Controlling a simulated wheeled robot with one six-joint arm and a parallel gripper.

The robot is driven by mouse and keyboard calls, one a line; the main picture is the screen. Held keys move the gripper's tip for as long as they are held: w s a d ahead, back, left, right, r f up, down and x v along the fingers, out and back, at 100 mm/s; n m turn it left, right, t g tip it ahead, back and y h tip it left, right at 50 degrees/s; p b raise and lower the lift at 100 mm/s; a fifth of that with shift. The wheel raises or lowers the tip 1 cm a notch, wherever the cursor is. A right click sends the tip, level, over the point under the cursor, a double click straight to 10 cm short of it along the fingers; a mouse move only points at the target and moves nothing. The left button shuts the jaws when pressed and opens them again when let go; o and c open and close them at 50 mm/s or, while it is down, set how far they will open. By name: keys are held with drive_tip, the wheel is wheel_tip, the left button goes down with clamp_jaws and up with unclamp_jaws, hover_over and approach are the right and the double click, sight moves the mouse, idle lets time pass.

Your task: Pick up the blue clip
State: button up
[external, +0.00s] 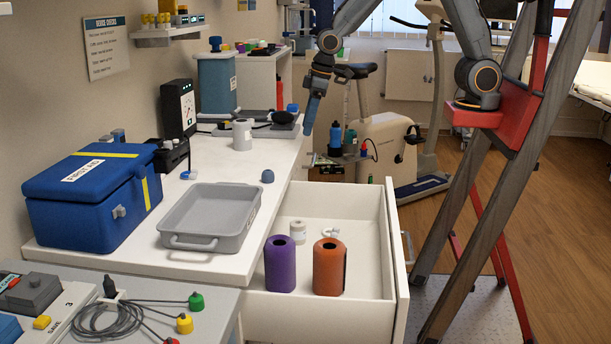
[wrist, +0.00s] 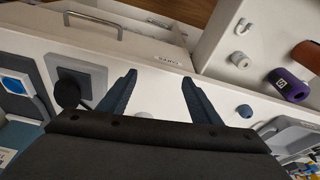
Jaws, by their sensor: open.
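A small rounded blue-grey piece (external: 268,176) lies alone on the white counter near its right edge, above the open drawer. It also shows in the wrist view (wrist: 244,111), to the right of my fingers. It may be the blue clip, but its shape is too small to tell. Another small blue-and-white piece (external: 188,175) lies farther left on the counter, beside a cable. My gripper (external: 307,130) hangs in the air past the counter's right edge. In the wrist view its two blue fingers (wrist: 159,78) are spread apart with nothing between them.
The open white drawer (external: 391,235) holds a purple cylinder (external: 280,263), an orange cylinder (external: 329,267) and a small white jar (external: 298,232). A grey tray (external: 175,238) and a blue first-aid box (external: 85,215) stand left on the counter. The counter around the blue-grey piece is clear.

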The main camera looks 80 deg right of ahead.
drive_tip(key=shift+n+t+y, duration=0.5)
drive_tip(key=shift+n+t, duration=0.3)
drive_tip(key=shift+t, duration=0.1)
drive_tip(key=w+a, duration=0.4)
drive_tip(key=w, duration=0.1)
drive_tip(key=w+a, duration=0.4)
drive_tip(key=w, duration=0.1)
drive_tip(key=w+a, duration=0.4)
drive_tip(key=w, duration=0.1)
drive_tip(key=shift+w+a+r, duration=0.15)
drive_tip(key=shift+w+a, duration=0.15)
drive_tip(key=n+t+y, duration=0.1)
drive_tip(key=t, duration=0.1)
approach(190, 171)
drive_tip(key=shift+w+d, duration=0.15)
drive_tip(key=shift+w, duration=0.05)
drive_tip(key=shift+p+x, duration=1.45)
drive_tip(key=shift+x, duration=2.4)
drive_tip(key=shift+s, duration=0.1)
drive_tip(key=shift+c, duration=0.2)
drive_tip(key=c, duration=1.2)
drive_tip(key=shift+o, duration=0.2)
